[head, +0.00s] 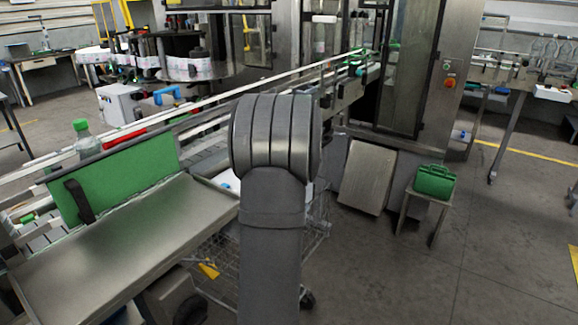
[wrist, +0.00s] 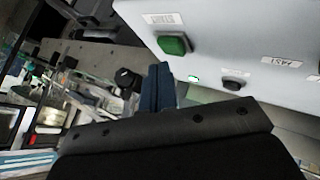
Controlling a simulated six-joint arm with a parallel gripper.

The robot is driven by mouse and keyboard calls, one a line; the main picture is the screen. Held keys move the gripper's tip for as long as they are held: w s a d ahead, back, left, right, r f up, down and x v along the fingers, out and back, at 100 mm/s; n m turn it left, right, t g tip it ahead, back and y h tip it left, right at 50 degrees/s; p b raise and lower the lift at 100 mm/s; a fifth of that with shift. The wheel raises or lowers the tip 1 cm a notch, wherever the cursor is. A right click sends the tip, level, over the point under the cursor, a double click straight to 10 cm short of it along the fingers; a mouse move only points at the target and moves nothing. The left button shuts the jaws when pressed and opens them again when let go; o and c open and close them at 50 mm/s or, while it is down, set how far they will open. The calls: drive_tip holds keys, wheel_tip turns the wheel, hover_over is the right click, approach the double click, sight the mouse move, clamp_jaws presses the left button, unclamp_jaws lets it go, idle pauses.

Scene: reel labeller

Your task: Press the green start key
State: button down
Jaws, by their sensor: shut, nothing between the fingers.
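The green start key (wrist: 174,44) shows in the upper middle of the wrist view, on a pale panel (wrist: 225,38). An upside-down label (wrist: 163,18) reading START is beside it. My gripper (wrist: 159,68) is shut and empty, its blue fingers together. In the picture the fingertips lie just below and left of the green key, with a visible gap between them; the distance in depth is unclear. In the head view my arm fills the middle and hides the gripper, and I cannot make out the key there.
A dark key (wrist: 236,84) and a small lit green lamp (wrist: 193,78) share the panel, with a FAST label (wrist: 282,61). In the head view a conveyor (head: 215,112) runs behind my arm, and a steel tray (head: 125,240) lies left. Floor on the right (head: 480,240) is clear.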

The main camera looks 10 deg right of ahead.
drive_tip(key=shift+r, duration=2.55)
drive_tip(key=shift+f, duration=0.1)
drive_tip(key=shift+r, duration=2)
